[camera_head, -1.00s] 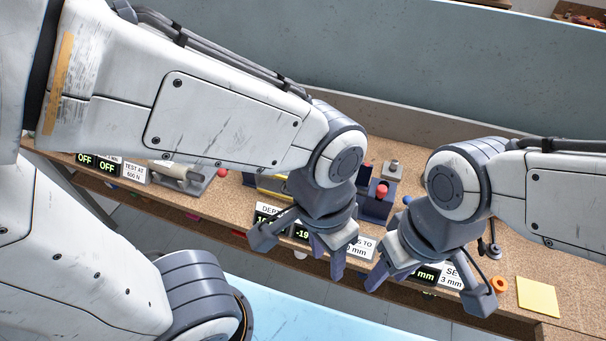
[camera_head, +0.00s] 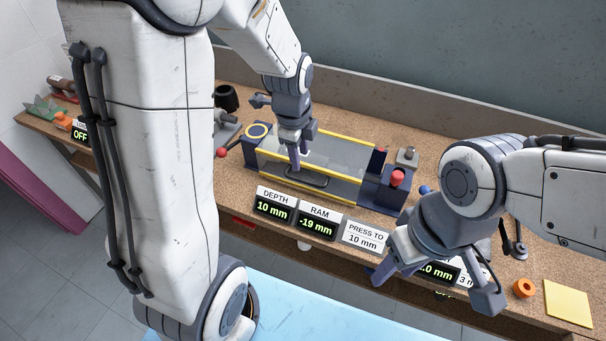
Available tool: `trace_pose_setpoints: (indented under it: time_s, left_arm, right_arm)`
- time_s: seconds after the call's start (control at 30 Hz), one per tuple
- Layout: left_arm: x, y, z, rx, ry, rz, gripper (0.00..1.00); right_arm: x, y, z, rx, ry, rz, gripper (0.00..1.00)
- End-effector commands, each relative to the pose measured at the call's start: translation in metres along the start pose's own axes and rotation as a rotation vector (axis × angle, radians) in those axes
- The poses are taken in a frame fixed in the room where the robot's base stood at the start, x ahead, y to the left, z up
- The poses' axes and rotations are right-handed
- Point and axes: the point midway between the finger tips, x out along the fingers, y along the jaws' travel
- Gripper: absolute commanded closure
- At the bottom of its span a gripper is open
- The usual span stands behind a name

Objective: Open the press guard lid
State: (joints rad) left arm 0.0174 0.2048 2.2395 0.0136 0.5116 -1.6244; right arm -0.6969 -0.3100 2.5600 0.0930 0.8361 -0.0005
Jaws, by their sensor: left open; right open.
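The press guard lid (camera_head: 345,152) is a clear panel with yellow edge strips, lying closed over the press on the bench. Its dark bar handle (camera_head: 308,182) runs along the front side. My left gripper (camera_head: 298,160) is open and points down at the lid, with its fingertips close to the left end of the handle. I cannot tell whether they touch it. My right gripper (camera_head: 432,288) is open and empty at the bench's front edge, right of the press, partly covering a display and a label.
A red button (camera_head: 397,178) sits on the dark block at the press's right end. Display signs (camera_head: 318,221) line the front edge. A red-knobbed lever (camera_head: 222,152) stands left of the press. An orange ring (camera_head: 523,288) and a yellow pad (camera_head: 568,303) lie at right.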

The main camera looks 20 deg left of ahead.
Motion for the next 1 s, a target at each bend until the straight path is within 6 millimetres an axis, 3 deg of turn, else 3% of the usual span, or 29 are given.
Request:
trace_pose_setpoints:
  time_s: [0.3, 0.5, 0.9, 0.97, 1.0]
  left_arm:
    - [0.059, 0.003, 0.0, -0.002, 0.001, 0.008, 0.55]
    - [0.085, 0.002, 0.0, -0.002, 0.0, 0.004, 0.55]
    - [0.093, 0.001, 0.0, -0.003, 0.0, 0.001, 0.55]
    - [0.093, 0.001, 0.0, -0.003, 0.0, 0.001, 0.74]
    - [0.093, 0.001, 0.0, -0.003, 0.0, 0.001, 0.9]
  right_arm:
    - [-0.002, 0.0, 0.0, 0.0, 0.0, 0.0, 0.5]
    - [-0.002, 0.0, 0.0, 0.0, 0.0, 0.0, 0.5]
    - [-0.002, 0.0, 0.0, 0.0, 0.0, 0.0, 0.5]
    - [-0.002, 0.0, 0.0, 0.0, 0.0, 0.0, 0.5]
    - [-0.002, 0.0, 0.0, 0.0, 0.0, 0.0, 0.5]
